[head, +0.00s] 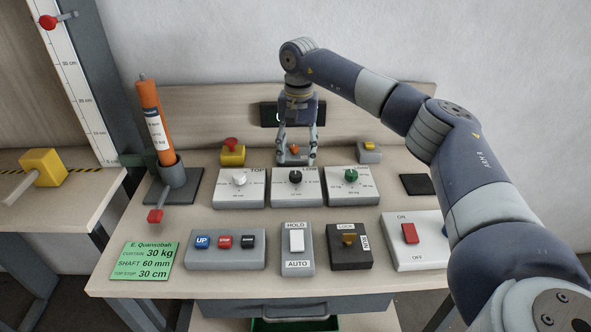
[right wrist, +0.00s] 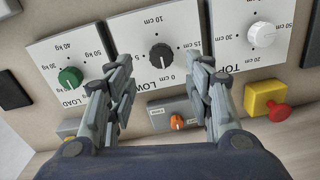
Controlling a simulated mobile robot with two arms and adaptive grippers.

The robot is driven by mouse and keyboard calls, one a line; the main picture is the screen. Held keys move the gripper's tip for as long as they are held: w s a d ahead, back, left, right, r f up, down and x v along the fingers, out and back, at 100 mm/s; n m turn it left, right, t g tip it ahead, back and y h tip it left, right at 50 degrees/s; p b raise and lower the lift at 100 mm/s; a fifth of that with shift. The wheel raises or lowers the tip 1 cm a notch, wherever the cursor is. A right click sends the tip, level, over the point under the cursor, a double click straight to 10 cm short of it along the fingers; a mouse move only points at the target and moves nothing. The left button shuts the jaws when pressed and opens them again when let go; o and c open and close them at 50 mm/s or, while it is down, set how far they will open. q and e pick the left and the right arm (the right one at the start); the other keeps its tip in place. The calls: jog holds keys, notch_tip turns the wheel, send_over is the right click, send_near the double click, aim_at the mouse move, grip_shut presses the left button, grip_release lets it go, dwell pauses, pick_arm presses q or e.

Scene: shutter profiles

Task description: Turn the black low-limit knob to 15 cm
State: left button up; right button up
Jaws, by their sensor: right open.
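The black low-limit knob (head: 295,177) is on the white LOW dial plate, the middle of three dials in the head view. In the right wrist view, the black knob (right wrist: 160,55) sits just beyond the space between my fingertips, untouched. Labels including 10 cm and 15 cm surround it; I cannot tell exactly which mark its pointer faces. My right gripper (head: 296,158) is open and empty, pointing down just behind the LOW dial; its fingers also show in the right wrist view (right wrist: 164,72). My left gripper is not in view.
The TOP dial's white knob (head: 239,178) and the LOAD dial's green knob (head: 351,175) flank the black one. A small orange knob (right wrist: 177,122) and a yellow box with a red button (right wrist: 266,101) stand behind. Switch boxes and a green card (head: 144,261) lie in front.

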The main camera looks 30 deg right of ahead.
aim_at(296, 174)
notch_tip(296, 174, down, 6)
jog(key=shift+w+f+p, duration=0.15)
jog(key=shift+f+p, duration=0.1)
jog(key=shift+p, duration=0.1)
jog(key=shift+c, duration=0.3)
jog(key=c, duration=1)
